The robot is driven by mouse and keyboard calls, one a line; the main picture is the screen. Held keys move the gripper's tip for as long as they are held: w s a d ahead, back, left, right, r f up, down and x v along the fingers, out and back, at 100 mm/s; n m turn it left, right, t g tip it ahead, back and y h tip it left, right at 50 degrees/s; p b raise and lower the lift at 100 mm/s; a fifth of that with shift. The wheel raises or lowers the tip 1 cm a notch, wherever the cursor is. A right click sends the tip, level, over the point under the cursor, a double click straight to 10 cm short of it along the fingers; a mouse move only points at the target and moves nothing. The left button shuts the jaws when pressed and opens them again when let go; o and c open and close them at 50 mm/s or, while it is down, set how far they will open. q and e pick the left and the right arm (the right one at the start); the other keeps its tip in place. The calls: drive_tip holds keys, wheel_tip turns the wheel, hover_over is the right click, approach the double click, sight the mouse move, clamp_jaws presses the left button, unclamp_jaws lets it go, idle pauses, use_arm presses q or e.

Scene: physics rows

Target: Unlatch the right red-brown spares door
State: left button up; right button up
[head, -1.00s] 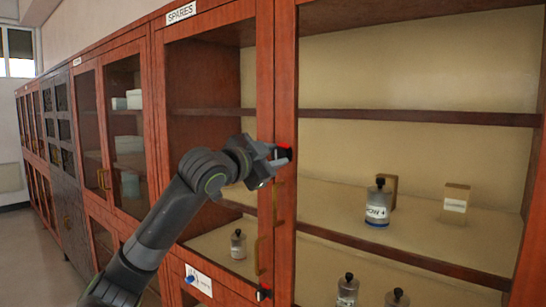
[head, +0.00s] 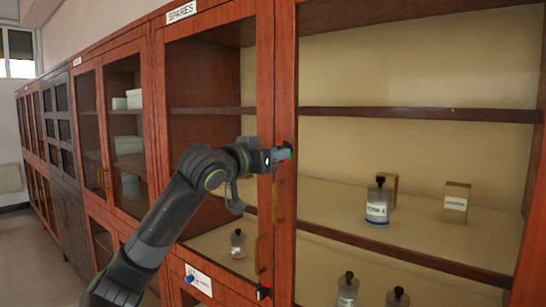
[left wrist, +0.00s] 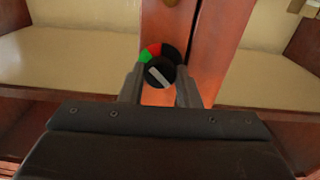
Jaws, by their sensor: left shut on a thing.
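The right red-brown spares door (head: 285,85) has a wide wooden stile and what looks like a clear pane; it looks closed. A round black latch knob (left wrist: 160,73) with a white bar sits on a red and green disc in the left wrist view. The bar lies tilted, and both red and green show around the knob. My left gripper (head: 284,153) is at the stile, its fingers shut on either side of the knob. It hides most of the knob in the head view. My right gripper is not in view.
Brass handles (head: 278,201) stand below the latch, close to my gripper. A lower knob with red (head: 264,292) is on the lower doors. Bottles (head: 377,203) and a small box (head: 456,202) stand on shelves inside. More cabinets run along the wall to the left.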

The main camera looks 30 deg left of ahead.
use_arm(q)
drive_tip(key=n+b, duration=0.2)
drive_tip(key=n, duration=0.6)
drive_tip(key=shift+n+b, duration=0.3)
drive_tip(key=shift+b, duration=0.1)
idle(0.4)
drive_tip(key=o, duration=1)
drive_tip(key=shift+c, duration=0.2)
drive_tip(key=s+a+b, duration=0.1)
drive_tip(key=s+b, duration=0.9)
drive_tip(key=s, duration=0.7)
drive_tip(key=shift+s+a, duration=0.15)
drive_tip(key=shift+a, duration=0.05)
